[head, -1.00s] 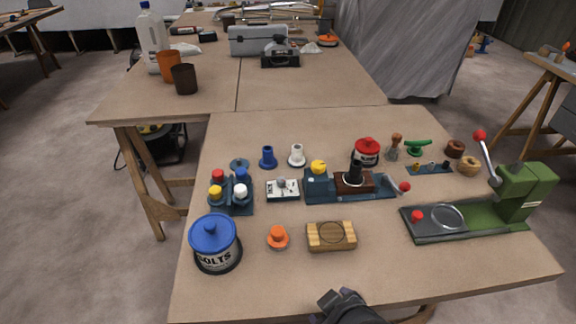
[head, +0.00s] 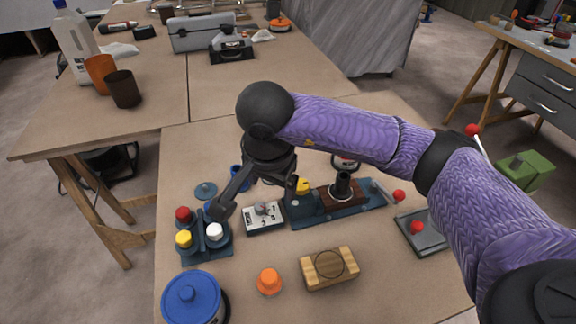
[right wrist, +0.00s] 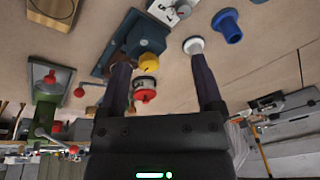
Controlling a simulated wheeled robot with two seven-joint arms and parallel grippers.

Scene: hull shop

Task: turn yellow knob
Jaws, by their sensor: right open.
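The yellow knob (head: 302,186) sits on the left end of a teal block (head: 300,207) in the head view, partly behind my right gripper. In the right wrist view the yellow knob (right wrist: 149,63) shows beside the teal block (right wrist: 148,32), between the lines of my two fingers and beyond them. My right gripper (head: 256,198) is open and empty, its fingers hanging over the table just left of the knob and near a white switch box (head: 263,218). I see no contact with the knob. My left gripper is not in view.
A base with red, yellow and white caps (head: 205,248) stands to the left. A blue-lidded tin (head: 192,300), an orange knob (head: 269,281) and a wooden block (head: 329,268) lie nearer. My right arm hides much of the table's right side.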

